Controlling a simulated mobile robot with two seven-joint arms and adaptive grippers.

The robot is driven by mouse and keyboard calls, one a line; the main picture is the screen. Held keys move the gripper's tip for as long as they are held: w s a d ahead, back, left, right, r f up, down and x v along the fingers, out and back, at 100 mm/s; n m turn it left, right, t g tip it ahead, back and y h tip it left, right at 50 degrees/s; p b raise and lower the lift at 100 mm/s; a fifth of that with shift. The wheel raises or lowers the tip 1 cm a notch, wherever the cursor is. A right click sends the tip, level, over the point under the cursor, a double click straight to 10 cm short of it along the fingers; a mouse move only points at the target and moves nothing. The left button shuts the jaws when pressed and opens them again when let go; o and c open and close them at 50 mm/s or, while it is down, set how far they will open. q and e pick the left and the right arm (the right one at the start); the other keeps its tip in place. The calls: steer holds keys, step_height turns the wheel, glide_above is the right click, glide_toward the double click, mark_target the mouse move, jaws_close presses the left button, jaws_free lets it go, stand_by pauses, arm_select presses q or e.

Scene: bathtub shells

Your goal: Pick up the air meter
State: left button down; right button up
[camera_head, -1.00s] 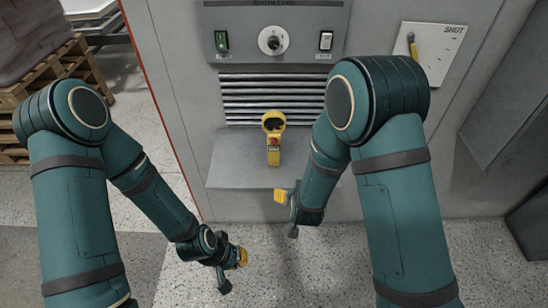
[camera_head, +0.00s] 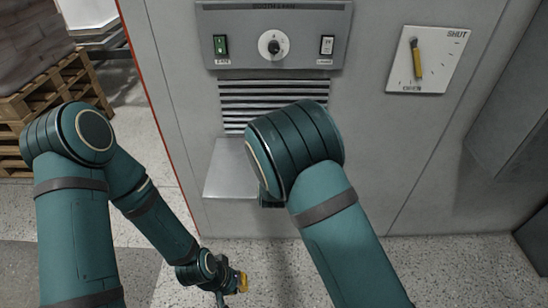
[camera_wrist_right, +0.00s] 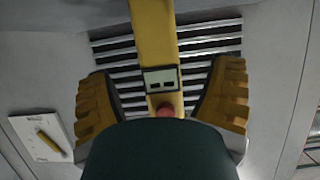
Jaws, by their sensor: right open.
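The yellow air meter (camera_wrist_right: 154,38) shows in the right wrist view, with a small display and a red button on its body. It runs up past the top edge of the picture. My right gripper (camera_wrist_right: 162,98) is open, with one ridged yellow finger pad on each side of the meter. Gaps show between the pads and the meter. In the head view, my right arm hides the meter and the right gripper. My left gripper (camera_head: 232,284) hangs low over the floor, away from the meter; its opening is unclear.
A grey metal shelf (camera_head: 228,170) juts from the cabinet below a slotted vent (camera_head: 262,93). A control panel (camera_head: 300,30) with a knob and switches is above. A white plate with a yellow lever (camera_head: 417,60) is at right. Wooden pallets (camera_head: 60,100) stand at left.

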steer(key=x, duration=0.2)
steer(key=b+x, duration=0.1)
steer(key=x, duration=0.1)
steer(key=shift+w+f, duration=0.25)
steer(key=shift+f, duration=0.1)
steer(key=shift+w+f, duration=0.1)
steer(key=shift+w, duration=0.35)
steer(key=c, duration=1.4)
step_height(320, 180, up, 10)
steer(key=shift+r+p, duration=0.1)
steer(key=shift+p, duration=0.9)
